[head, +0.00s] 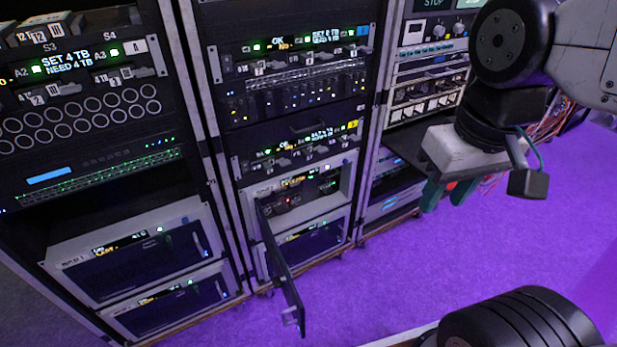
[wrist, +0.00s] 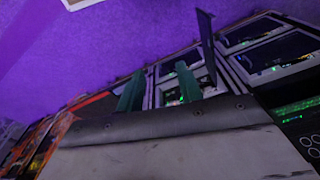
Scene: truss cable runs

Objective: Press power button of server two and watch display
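Several server units with dark fronts and small lit displays sit low in the racks. The upper one in the middle rack (head: 300,197) has its dark door (head: 282,268) swung open, showing a small display and lit parts inside. Its label is too small to read, so I cannot tell which unit is server two. The power button cannot be made out. My gripper (head: 445,195) hangs in front of the right rack, right of the open door, touching nothing. Its green fingers are apart and empty, also in the wrist view (wrist: 158,87), where the open door (wrist: 206,45) stands beyond them.
The left rack holds two closed server units (head: 140,245) (head: 165,310). Another closed unit (head: 310,240) sits below the open one. The open door juts out over the purple floor (head: 400,285). Orange cables (head: 552,118) hang behind my arm. The floor before the racks is clear.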

